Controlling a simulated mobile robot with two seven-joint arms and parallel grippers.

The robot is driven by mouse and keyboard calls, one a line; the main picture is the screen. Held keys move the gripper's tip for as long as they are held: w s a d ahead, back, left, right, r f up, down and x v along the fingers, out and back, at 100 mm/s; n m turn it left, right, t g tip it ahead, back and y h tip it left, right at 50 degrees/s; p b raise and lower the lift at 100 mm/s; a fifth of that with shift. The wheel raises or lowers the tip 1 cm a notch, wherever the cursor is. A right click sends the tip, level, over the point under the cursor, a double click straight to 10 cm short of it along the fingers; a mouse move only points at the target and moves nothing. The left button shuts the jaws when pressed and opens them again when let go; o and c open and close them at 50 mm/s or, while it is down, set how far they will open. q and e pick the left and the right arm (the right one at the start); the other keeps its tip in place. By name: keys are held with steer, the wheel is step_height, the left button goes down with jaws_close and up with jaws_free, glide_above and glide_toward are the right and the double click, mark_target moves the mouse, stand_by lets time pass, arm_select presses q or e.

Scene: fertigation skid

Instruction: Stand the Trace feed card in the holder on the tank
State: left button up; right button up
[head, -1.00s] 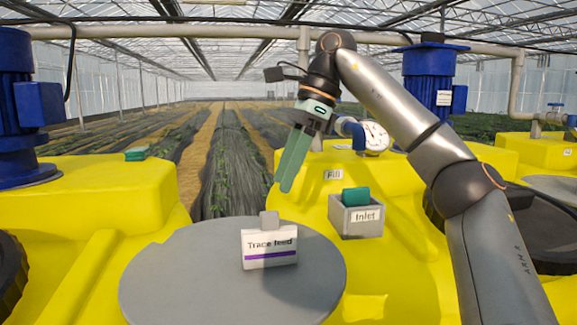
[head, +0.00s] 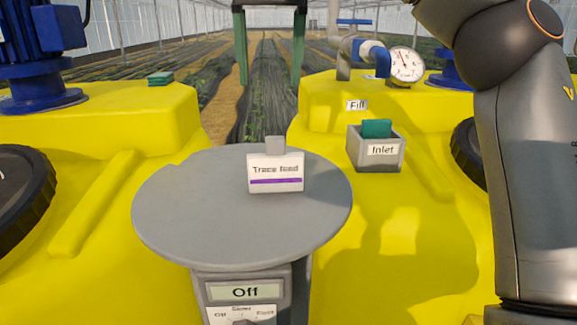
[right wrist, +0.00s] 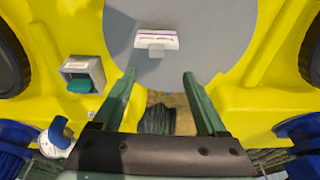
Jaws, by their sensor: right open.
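The Trace feed card (head: 275,174) is white with a purple stripe and a grey tab on top. It is upright on the grey round disc (head: 180,215). It also shows in the right wrist view (right wrist: 150,40). My right gripper (head: 269,80) is open and empty, with green fingers pointing down above and beyond the card. In the right wrist view its fingertips (right wrist: 159,75) are apart, with the card between their lines and clear of them. A grey holder labelled Inlet (head: 377,160) stands on the yellow tank with a green piece (head: 377,128) in it. My left gripper is out of view.
A pressure gauge (head: 404,64) and pipe are behind the Inlet holder, near a Fill label (head: 356,105). Another green piece (head: 160,78) lies on the left tank. My right arm covers the right side.

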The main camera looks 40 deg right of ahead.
glide_above(275, 138)
steer(key=s+a, duration=0.1)
steer(key=a, duration=0.1)
step_height(275, 138, down, 6)
steer(key=shift+d+f+n+b, duration=0.15)
steer(key=shift+d+f+b, duration=0.1)
steer(key=shift+f, duration=0.2)
steer(key=shift+d+f+n+b, duration=0.15)
steer(key=shift+f+b, duration=0.1)
steer(key=shift+f, duration=0.15)
steer(key=x, duration=0.3)
steer(key=shift+d+f, duration=0.2)
steer(key=shift+d, duration=0.15)
steer(key=shift+w+f, duration=0.1)
steer(key=shift+f, duration=0.35)
jaws_close()
